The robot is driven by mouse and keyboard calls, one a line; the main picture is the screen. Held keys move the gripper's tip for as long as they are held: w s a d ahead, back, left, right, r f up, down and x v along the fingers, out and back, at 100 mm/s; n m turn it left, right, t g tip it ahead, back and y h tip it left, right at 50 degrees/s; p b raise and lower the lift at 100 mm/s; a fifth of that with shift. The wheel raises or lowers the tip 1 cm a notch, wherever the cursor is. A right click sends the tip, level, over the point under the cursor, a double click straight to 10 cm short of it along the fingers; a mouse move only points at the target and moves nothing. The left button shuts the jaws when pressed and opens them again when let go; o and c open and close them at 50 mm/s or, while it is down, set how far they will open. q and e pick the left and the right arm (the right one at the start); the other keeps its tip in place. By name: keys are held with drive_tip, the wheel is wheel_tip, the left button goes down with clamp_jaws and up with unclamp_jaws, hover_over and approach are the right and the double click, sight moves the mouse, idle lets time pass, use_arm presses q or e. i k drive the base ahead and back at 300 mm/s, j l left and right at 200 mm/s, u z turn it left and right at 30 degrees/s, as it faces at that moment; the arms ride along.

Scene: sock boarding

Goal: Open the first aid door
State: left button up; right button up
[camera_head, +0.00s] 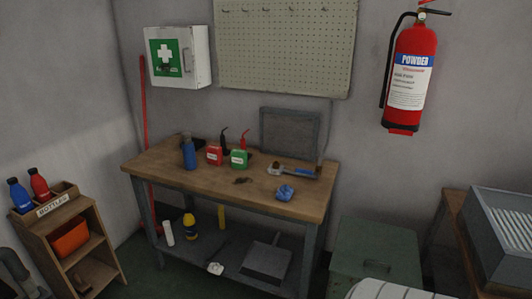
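The white first aid cabinet (200,45) hangs on the back wall at the upper left, above the left part of the workbench. Its door (150,38) carries a green panel with a white cross (165,53). The door looks shut, flush with the box. A small upright handle shows near the door's right edge. The cabinet's inside is hidden. Neither of my grippers shows in the head view, so nothing is seen touching the cabinet.
A wooden workbench (205,178) stands below, with a blue bottle (189,154), red and green cans and a blue rag. A red pole leans left of the cabinet. A bottle rack (92,215) stands left, a fire extinguisher (412,65) hangs right. Wall around the cabinet is mostly clear.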

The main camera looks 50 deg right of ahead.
sight(171, 50)
drive_tip(key=i+l+z, duration=0.2)
drive_tip(key=z, duration=0.25)
drive_tip(key=i+l+z, duration=0.15)
drive_tip(key=z, duration=0.35)
drive_tip(key=i+z, duration=0.45)
drive_tip(key=i+j+z, duration=0.15)
drive_tip(key=i, duration=0.5)
